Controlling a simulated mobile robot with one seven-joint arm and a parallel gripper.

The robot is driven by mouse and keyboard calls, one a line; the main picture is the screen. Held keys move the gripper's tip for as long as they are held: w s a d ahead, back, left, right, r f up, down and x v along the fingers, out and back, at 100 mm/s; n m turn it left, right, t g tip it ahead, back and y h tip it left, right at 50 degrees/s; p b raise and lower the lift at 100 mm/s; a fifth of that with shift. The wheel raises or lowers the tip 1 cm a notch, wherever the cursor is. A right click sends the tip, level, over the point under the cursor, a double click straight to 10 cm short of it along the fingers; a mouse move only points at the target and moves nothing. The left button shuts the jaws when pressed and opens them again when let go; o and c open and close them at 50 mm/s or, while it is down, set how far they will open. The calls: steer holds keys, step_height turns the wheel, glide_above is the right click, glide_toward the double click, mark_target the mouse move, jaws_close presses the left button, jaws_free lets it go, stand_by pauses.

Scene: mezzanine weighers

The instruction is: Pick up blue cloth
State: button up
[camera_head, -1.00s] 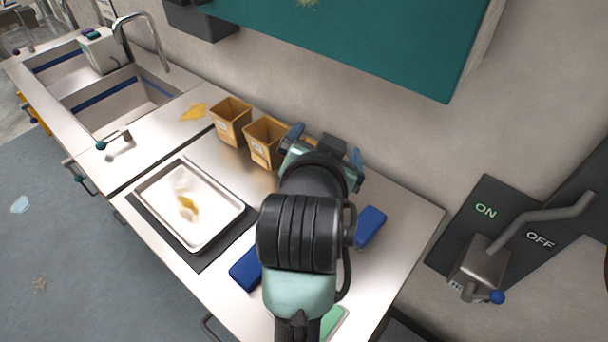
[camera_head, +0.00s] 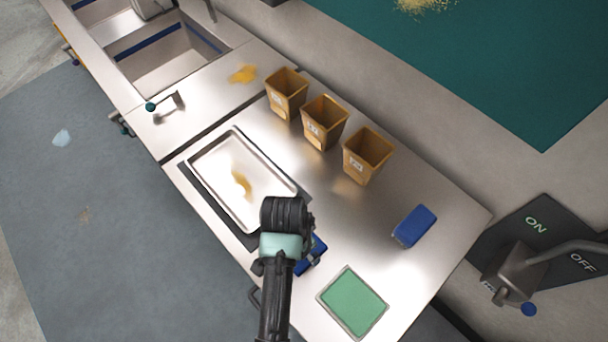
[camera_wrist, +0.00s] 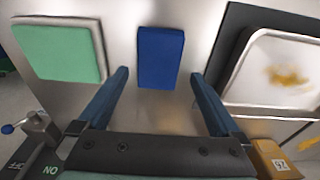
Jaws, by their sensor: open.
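A folded blue cloth (camera_wrist: 160,57) lies flat on the steel counter, between the green pad and the tray. In the head view this cloth (camera_head: 313,252) is partly hidden by my arm. My gripper (camera_wrist: 159,77) is open and empty, its two blue fingers pointing toward the cloth. In the wrist view the cloth shows between and beyond the fingertips; I cannot tell the height gap. A second blue block-like piece (camera_head: 414,226) lies farther right on the counter, apart from my gripper.
A metal tray (camera_head: 205,177) with a yellow-brown smear sits on a dark mat left of my arm. A green pad (camera_head: 353,302) lies to the right. Three tan bins (camera_head: 368,157) stand along the back. A wall switch lever (camera_head: 520,272) is at far right.

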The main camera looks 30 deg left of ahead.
steer(key=shift+w+d+f+p, duration=0.15)
steer(key=shift+f+p, duration=0.15)
steer(key=shift+f, duration=1)
steer(key=shift+w+d+f+p, duration=0.15)
steer(key=shift+f+p, duration=0.15)
steer(key=shift+f, duration=0.95)
steer(key=shift+a, duration=0.1)
steer(key=c, duration=1.1)
steer(key=shift+r, duration=0.1)
